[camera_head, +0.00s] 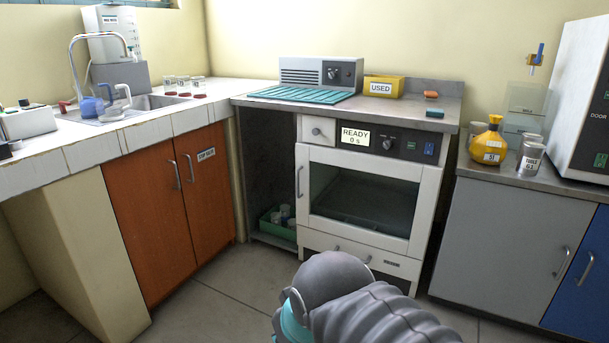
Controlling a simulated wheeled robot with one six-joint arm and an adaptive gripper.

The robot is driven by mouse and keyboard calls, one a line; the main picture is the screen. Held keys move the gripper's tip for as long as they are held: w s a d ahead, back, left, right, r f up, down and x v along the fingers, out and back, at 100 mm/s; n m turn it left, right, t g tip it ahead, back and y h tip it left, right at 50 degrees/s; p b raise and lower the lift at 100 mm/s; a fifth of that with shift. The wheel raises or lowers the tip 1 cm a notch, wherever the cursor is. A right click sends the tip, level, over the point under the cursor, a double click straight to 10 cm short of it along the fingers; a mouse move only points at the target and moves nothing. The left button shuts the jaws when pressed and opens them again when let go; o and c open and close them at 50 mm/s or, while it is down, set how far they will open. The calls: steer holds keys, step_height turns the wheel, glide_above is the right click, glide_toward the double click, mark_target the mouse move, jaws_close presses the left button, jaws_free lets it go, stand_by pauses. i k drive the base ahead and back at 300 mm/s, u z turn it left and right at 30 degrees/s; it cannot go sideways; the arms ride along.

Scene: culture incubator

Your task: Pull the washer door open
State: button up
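The washer (312,131) stands under the counter in the middle of the view, with a lit panel reading "READY 0 s". Its door (365,203) has a white frame and a dark window, and it appears shut. An upright metal handle (299,182) sits on the left side of the door. Part of my grey, ribbed arm with a teal band shows at the bottom, in front of the washer and apart from the handle in the picture. My gripper's fingers are not visible.
Left of the washer is an open bay with a green crate (262,224). An orange sink cabinet (150,222) stands farther left. A grey cabinet (497,235) stands at the right. A drawer (350,254) lies below the door.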

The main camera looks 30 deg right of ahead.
mark_target(429, 177)
steer(key=z, duration=0.75)
steer(key=i, duration=1.2)
steer(key=z, duration=0.9)
